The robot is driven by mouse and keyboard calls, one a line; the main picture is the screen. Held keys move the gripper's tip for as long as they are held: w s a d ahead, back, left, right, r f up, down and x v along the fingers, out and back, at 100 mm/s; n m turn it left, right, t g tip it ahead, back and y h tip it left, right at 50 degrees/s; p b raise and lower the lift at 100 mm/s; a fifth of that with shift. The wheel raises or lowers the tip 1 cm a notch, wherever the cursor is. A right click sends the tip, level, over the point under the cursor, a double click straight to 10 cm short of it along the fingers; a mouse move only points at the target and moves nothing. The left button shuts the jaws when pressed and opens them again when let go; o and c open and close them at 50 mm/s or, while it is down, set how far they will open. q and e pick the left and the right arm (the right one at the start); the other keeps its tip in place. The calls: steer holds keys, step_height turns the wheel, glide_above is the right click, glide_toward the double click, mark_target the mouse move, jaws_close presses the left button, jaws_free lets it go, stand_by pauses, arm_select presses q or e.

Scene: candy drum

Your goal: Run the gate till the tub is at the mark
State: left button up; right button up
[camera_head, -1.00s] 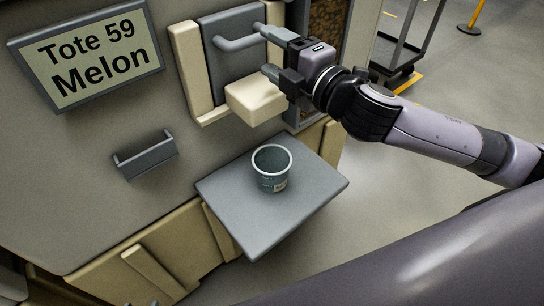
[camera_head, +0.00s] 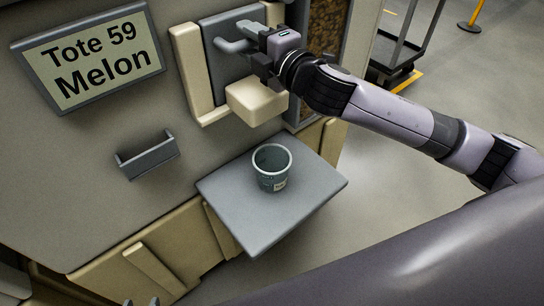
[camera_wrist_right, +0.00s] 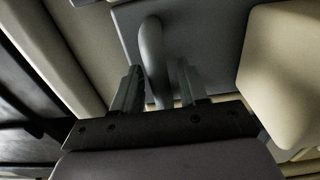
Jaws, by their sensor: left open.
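The tub (camera_head: 271,168) is a small grey-green cup with a label, upright on a grey shelf (camera_head: 240,222). Its mark and any contents are too small to make out. Above it is a grey gate plate (camera_head: 232,77) with a bar handle (camera_head: 226,45), over a cream spout block (camera_head: 256,101). My right gripper (camera_head: 250,43) is at the handle. In the right wrist view its fingers (camera_wrist_right: 157,88) stand apart on either side of the handle (camera_wrist_right: 153,55), with a gap visible.
A sign reading "Tote 59 Melon" (camera_head: 92,55) is on the panel at upper left. An empty-looking grey holder (camera_head: 148,156) sticks out below it. A window (camera_head: 327,27) with brown pieces is behind my right arm. A cart (camera_head: 396,70) stands on the floor at back right.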

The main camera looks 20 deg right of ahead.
jaws_close()
steer(key=shift+r+p, duration=0.5)
steer(key=shift+r, duration=1.55)
steer(key=shift+f, duration=0.15)
stand_by(2.9)
